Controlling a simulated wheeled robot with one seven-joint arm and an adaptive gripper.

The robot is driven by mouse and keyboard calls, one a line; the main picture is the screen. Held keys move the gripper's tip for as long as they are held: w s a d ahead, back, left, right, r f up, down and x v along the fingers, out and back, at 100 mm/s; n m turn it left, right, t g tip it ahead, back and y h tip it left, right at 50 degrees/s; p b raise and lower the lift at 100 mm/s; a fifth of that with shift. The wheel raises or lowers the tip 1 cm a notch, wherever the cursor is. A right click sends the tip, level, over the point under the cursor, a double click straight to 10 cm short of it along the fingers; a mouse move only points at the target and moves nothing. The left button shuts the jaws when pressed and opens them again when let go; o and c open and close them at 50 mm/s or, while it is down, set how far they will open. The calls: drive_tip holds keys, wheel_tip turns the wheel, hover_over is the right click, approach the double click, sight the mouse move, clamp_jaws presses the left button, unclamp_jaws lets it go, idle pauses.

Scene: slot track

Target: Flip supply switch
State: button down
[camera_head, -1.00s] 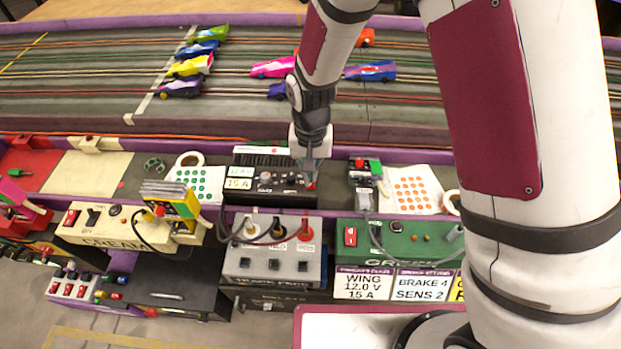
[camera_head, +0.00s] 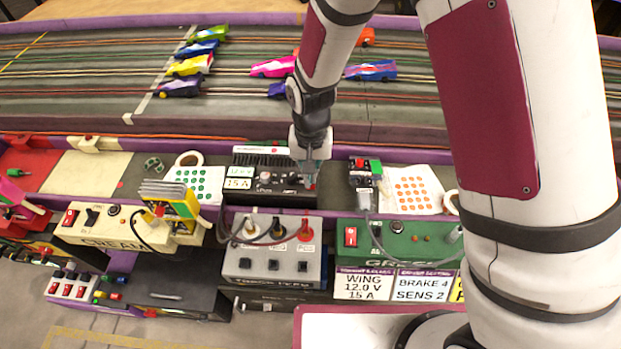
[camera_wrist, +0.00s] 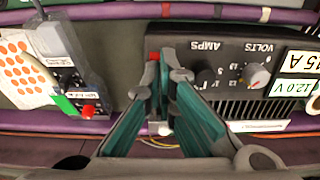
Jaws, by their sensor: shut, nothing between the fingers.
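The black power supply (camera_head: 262,184) stands on the shelf in front of the track, with white labels and knobs on its face. It also shows upside down in the wrist view (camera_wrist: 280,37), with a VOLTS knob (camera_wrist: 256,76) and an AMPS knob. A small red switch (camera_wrist: 154,56) is at the end of the supply's face, right at my fingertips. My gripper (camera_wrist: 164,62) is shut and empty, its tips against or just over that switch. I cannot tell whether they touch. The switch's on or off position is partly hidden by the fingers.
A small box with a red button (camera_head: 361,164) stands right of the supply, next to a sheet of orange dots (camera_head: 412,192). A green-dot sheet (camera_head: 205,184) lies left. Below are a grey terminal box (camera_head: 272,258) and a green control box (camera_head: 395,240). Slot cars stand on the track behind.

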drive_tip(key=shift+f+b, duration=0.45)
drive_tip(key=shift+f, duration=0.4)
idle(0.4)
drive_tip(key=shift+r+p, duration=2)
drive_tip(key=shift+r, duration=1.5)
